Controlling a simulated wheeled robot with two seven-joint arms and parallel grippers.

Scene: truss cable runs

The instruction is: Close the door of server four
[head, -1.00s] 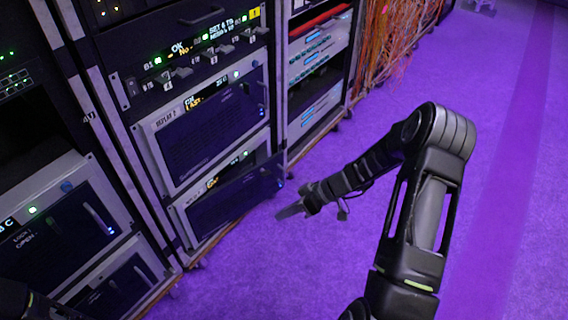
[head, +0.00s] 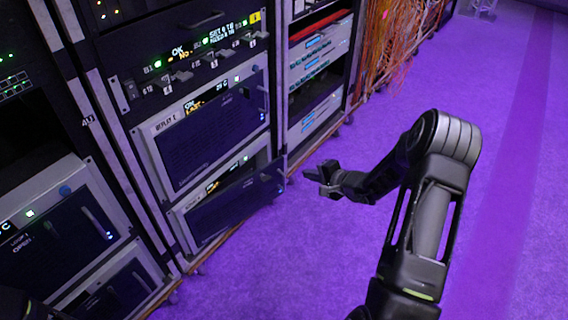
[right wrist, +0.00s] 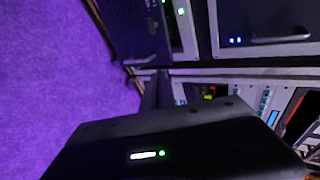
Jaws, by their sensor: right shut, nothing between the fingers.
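In the head view a dark door (head: 237,206) on the lowest visible unit of the middle rack stands tilted outward from its pale frame, partly open. No number for server four is readable on it. My right gripper (head: 311,175) is shut and empty over the purple floor, to the right of the door's free edge and apart from it. In the right wrist view my gripper's dark body fills the bottom, and dark unit fronts with small lights show beyond it. My left gripper does not show clearly.
Above the door is a unit with a closed dark front (head: 215,133) and a row of switches (head: 190,75). The left rack holds a unit marked OPEN (head: 62,240). Another rack (head: 318,90) and orange cables (head: 395,40) stand behind. The purple floor (head: 500,200) at right is clear.

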